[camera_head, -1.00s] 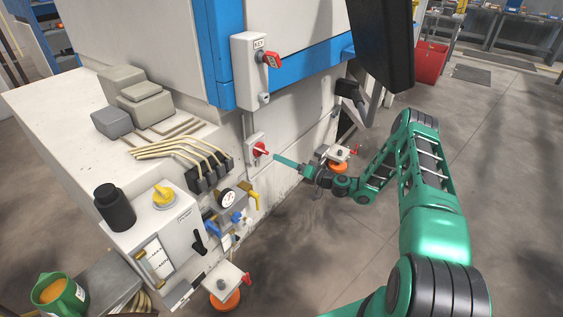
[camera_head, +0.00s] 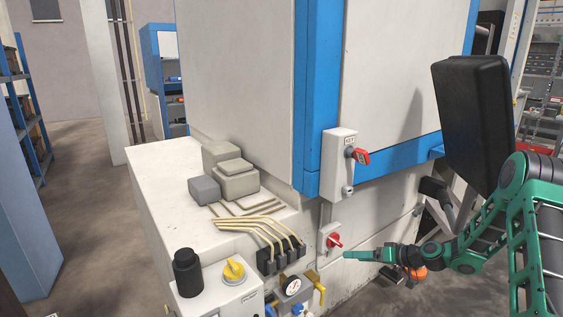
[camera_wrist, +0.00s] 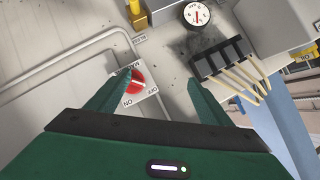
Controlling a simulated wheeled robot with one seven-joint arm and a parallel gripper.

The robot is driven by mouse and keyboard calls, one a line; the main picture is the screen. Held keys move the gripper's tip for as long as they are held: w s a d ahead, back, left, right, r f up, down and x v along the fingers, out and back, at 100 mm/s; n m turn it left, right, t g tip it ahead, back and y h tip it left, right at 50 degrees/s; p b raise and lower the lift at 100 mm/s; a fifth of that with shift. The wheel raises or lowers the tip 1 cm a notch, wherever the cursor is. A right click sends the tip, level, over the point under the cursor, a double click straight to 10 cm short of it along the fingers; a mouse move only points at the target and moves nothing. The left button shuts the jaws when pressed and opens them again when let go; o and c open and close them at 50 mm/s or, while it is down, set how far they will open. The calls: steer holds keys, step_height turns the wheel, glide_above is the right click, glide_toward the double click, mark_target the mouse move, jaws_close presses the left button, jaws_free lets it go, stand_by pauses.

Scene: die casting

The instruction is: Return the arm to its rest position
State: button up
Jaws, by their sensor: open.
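My green arm (camera_head: 480,238) reaches in from the right side of the head view. My gripper (camera_head: 346,255) points left at the machine's side, close to the red rotary switch (camera_head: 334,240) on its white plate. In the wrist view my gripper (camera_wrist: 160,98) is open, with its two green fingers spread apart. The red switch (camera_wrist: 137,82) shows between the fingers, nearer the left one, and its plate carries ON and OFF marks. Nothing is held between the fingers. I cannot tell the exact gap between fingertips and switch.
A key switch box (camera_head: 339,165) with a red handle is above. A black panel (camera_head: 474,120) hangs near my arm. Pale bent pipes (camera_head: 262,228), a gauge (camera_head: 292,285) and a yellow knob (camera_head: 233,270) are at lower left. Open floor (camera_head: 385,300) lies below my arm.

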steer(key=s+d+r+m+g+h, duration=0.1)
steer(key=s+d+r+g+h, duration=0.2)
steer(key=s+r, duration=0.45)
steer(key=s+d+r+m+g+h, duration=0.1)
steer(key=s+d+r+h, duration=0.25)
steer(key=s, duration=0.65)
steer(key=s+d+r+m+g+h, duration=0.1)
steer(key=s+d+r+g+h, duration=0.1)
steer(key=s+d+r, duration=0.45)
steer(key=s+r+m, duration=0.3)
steer(key=s, duration=1)
steer(key=s+r+m+g+h, duration=0.1)
steer(key=s+r+m, duration=0.2)
steer(key=s, duration=1)
steer(key=shift+a+g, duration=0.2)
steer(key=shift+g, duration=0.1)
steer(key=shift+w, duration=0.1)
steer(key=shift+w+f+h, duration=0.25)
steer(key=shift+w, duration=0.35)
